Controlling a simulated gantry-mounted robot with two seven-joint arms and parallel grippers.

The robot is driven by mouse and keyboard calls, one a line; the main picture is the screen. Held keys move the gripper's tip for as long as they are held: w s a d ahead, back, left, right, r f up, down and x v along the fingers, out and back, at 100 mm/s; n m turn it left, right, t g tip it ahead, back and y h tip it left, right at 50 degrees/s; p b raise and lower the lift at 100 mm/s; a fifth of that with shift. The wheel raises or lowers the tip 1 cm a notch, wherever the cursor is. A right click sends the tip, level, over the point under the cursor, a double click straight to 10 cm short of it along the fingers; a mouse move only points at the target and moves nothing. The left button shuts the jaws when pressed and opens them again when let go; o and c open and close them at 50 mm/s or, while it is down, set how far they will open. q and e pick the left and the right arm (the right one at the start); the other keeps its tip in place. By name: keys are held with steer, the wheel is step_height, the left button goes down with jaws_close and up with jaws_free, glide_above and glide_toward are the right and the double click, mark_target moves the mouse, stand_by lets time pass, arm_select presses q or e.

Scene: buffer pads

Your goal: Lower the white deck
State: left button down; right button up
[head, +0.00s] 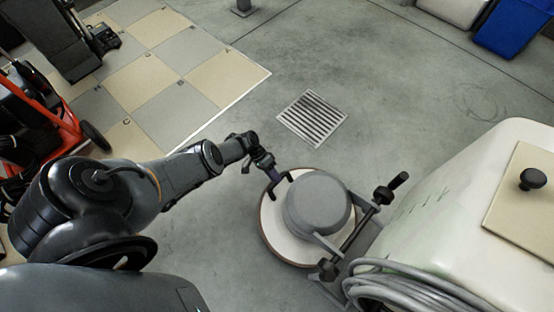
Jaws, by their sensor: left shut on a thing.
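The white deck (273,228) is a round disc with a brown rim and a grey motor housing (318,203) on top. It sits at the front of the white machine (450,205), joined by grey arms. A dark handle (280,188) stands at the deck's far left edge. My left gripper (270,173) reaches in from the left and is shut on this handle. The jaws are small and dark, so the exact grip is hard to see. The gap between deck and floor cannot be told from above. My right gripper is not in view.
A black-ended crossbar (366,222) stands between deck and machine. A coiled grey hose (415,290) lies at the machine's near side. A floor drain (312,118) lies beyond the deck. Beige and grey tiles (150,80) and an orange-framed cart (45,110) are at left. The concrete around the drain is clear.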

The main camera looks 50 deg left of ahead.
arm_select(q)
steer(key=shift+w+f, duration=0.1)
stand_by(0.4)
steer(key=c, duration=0.9)
jaws_free()
steer(key=shift+c, duration=0.2)
steer(key=shift+a+r, duration=0.2)
steer(key=shift+r, duration=0.05)
steer(key=p+v, duration=0.4)
steer(key=v, duration=0.6)
